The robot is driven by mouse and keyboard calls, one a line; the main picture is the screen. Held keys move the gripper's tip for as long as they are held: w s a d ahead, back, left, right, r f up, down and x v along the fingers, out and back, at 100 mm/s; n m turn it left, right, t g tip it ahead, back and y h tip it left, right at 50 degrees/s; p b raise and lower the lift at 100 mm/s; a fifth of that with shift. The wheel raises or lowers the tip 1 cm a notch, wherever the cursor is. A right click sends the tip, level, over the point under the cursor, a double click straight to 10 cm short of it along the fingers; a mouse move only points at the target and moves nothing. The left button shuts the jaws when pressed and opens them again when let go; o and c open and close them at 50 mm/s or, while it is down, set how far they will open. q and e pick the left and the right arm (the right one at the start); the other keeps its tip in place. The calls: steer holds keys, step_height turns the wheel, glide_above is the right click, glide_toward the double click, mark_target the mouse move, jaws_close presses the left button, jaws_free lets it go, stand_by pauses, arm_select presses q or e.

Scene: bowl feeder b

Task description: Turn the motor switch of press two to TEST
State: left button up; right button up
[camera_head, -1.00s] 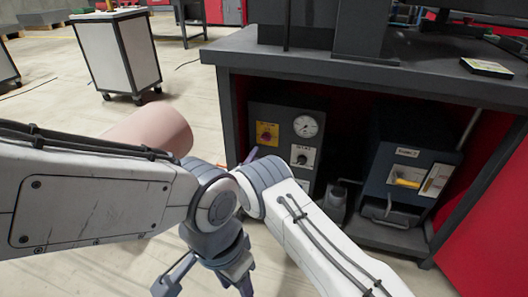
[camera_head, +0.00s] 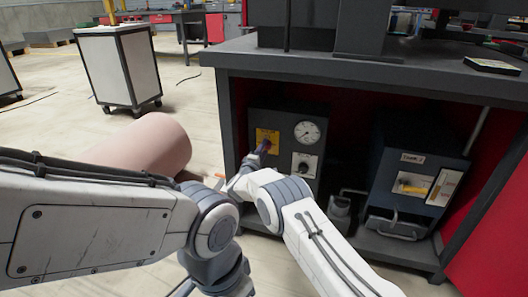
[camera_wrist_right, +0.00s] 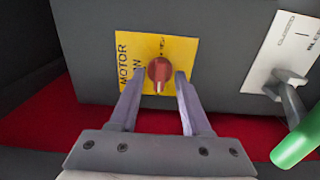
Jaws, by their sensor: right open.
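The motor switch is a red knob (camera_wrist_right: 159,71) on a yellow plate (camera_wrist_right: 188,50) marked MOTOR. In the right wrist view its pale mark points down towards my gripper; part of the plate's lettering is too small or covered to read. My right gripper (camera_wrist_right: 160,76) is open, with one finger on each side of the knob; I cannot tell whether they touch it. In the head view the yellow plate (camera_head: 267,137) is on the dark control box (camera_head: 285,118), with my right gripper (camera_head: 262,147) at it. My left gripper is mostly cut off at the bottom edge.
A pressure gauge (camera_head: 307,132) and a white-plated valve (camera_head: 304,166) sit beside the switch. A green handle (camera_wrist_right: 297,140) is close to my right gripper's right side. A second box (camera_head: 408,180) stands right on the shelf. The bench top (camera_head: 235,52) overhangs.

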jaws_close()
steer(key=shift+m, duration=0.3)
steer(key=shift+f+m+b, duration=0.15)
steer(key=shift+m+b, duration=0.6)
steer(key=shift+m, duration=16.85)
